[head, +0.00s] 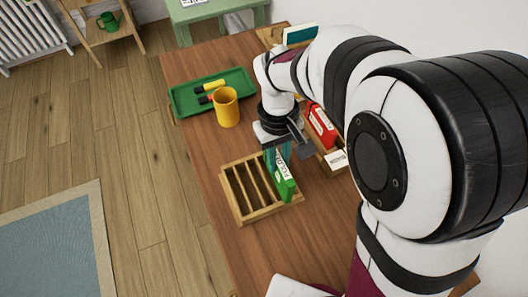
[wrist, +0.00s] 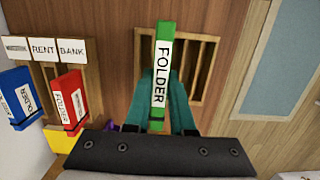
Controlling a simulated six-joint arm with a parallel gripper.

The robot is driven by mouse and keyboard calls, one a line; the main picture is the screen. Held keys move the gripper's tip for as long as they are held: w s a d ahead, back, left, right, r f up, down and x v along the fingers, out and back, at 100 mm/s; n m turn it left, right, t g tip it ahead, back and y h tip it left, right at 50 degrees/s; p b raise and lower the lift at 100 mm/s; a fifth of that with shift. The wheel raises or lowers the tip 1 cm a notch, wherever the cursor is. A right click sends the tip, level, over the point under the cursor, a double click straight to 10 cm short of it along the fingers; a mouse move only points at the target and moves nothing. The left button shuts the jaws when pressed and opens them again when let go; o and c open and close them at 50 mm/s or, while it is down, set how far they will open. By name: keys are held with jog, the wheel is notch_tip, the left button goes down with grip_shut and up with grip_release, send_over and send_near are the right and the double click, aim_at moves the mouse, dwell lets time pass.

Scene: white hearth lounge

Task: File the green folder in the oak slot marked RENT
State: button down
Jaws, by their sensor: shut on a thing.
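My gripper (head: 278,155) has teal fingers and is shut on the green folder (head: 284,182), whose white spine label reads FOLDER. The green folder (wrist: 163,55) stands between the fingers in the wrist view, overlapping a slatted wooden rack (wrist: 205,75). In the head view it overlaps the right part of this rack (head: 238,205); I cannot tell whether its lower end is inside or above it. The white RENT label (wrist: 43,49) is at the left of the wrist view, between another label and the BANK label (wrist: 72,50), on a separate wooden holder.
A red folder (wrist: 68,100) and a blue folder (wrist: 20,95) stand near the labels. The red folder (head: 321,125) also shows behind my gripper in the head view. A green tray (head: 180,102) with markers and a yellow mug (head: 227,108) stand at the back left.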

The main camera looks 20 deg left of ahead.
jog(key=w+d+r+m+y, duration=0.1)
jog(key=w+d+r+m, duration=0.5)
jog(key=d, duration=0.3)
jog(key=w+d+r+m, duration=0.4)
jog(key=d+r+m, duration=0.2)
jog(key=d+r, duration=0.15)
jog(key=w+a+f+m+t, duration=0.1)
jog(key=w+a+f+m, duration=0.2)
jog(key=w+m, duration=0.4)
jog(key=w+a+f+m+t+y, duration=0.1)
jog(key=w+a+f+m, duration=0.2)
jog(key=m, duration=1.4)
jog(key=w+f, duration=0.1)
jog(key=w, duration=0.3)
jog(key=shift+a+f, duration=0.2)
jog(key=shift+a, duration=0.15)
notch_tip(320, 180, down, 8)
jog(key=shift+f, duration=2.1)
